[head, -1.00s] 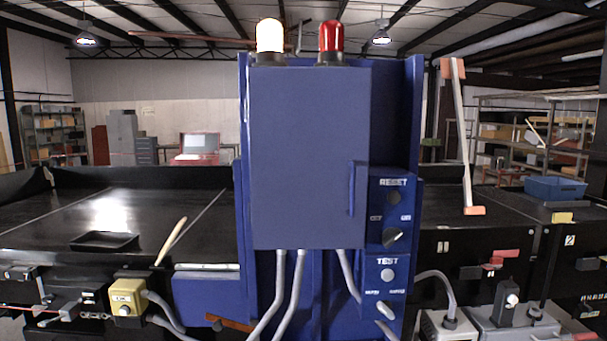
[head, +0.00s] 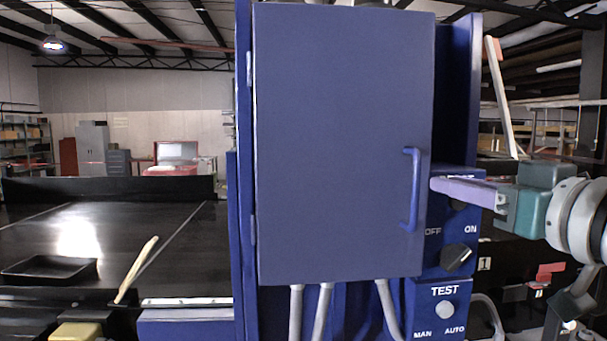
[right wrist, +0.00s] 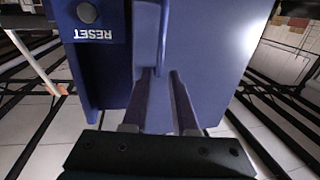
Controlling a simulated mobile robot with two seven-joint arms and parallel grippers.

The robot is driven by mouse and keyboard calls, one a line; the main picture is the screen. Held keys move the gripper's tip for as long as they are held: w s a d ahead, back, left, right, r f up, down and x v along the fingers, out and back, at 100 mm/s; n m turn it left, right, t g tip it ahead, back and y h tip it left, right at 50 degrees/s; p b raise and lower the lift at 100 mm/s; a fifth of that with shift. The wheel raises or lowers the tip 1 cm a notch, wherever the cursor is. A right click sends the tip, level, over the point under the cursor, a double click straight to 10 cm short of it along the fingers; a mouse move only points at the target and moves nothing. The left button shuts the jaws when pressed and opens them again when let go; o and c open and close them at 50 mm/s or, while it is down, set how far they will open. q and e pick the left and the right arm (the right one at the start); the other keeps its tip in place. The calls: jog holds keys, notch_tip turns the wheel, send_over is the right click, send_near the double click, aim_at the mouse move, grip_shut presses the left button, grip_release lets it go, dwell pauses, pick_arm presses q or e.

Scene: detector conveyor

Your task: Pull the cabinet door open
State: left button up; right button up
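The blue cabinet door (head: 335,140) fills the middle of the head view and looks closed. Its vertical blue handle (head: 413,190) is near the door's right edge; hinges show at the left edge. My right gripper (head: 434,184) comes in from the right, its fingertips just right of the handle, with a small gap in the picture. In the right wrist view the fingers (right wrist: 163,74) are apart with nothing seen between them, and the handle (right wrist: 149,35) lies just beyond their tips. Whether they touch it I cannot tell. My left gripper is out of view.
A control panel (head: 445,290) with knobs and a TEST button sits right of and below the door. Grey conduits (head: 321,312) hang beneath the cabinet. A dark conveyor (head: 120,235) with a black tray (head: 48,269) lies at left.

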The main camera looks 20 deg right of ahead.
aim_at(419, 177)
jog(key=w+p, duration=0.1)
jog(key=w, duration=0.2)
jog(key=w+p, duration=0.2)
jog(key=w, duration=0.2)
jog(key=shift+d+r, duration=0.1)
jog(key=shift+d, duration=0.1)
jog(key=shift+w, duration=0.7)
grip_shut()
dwell(0.7)
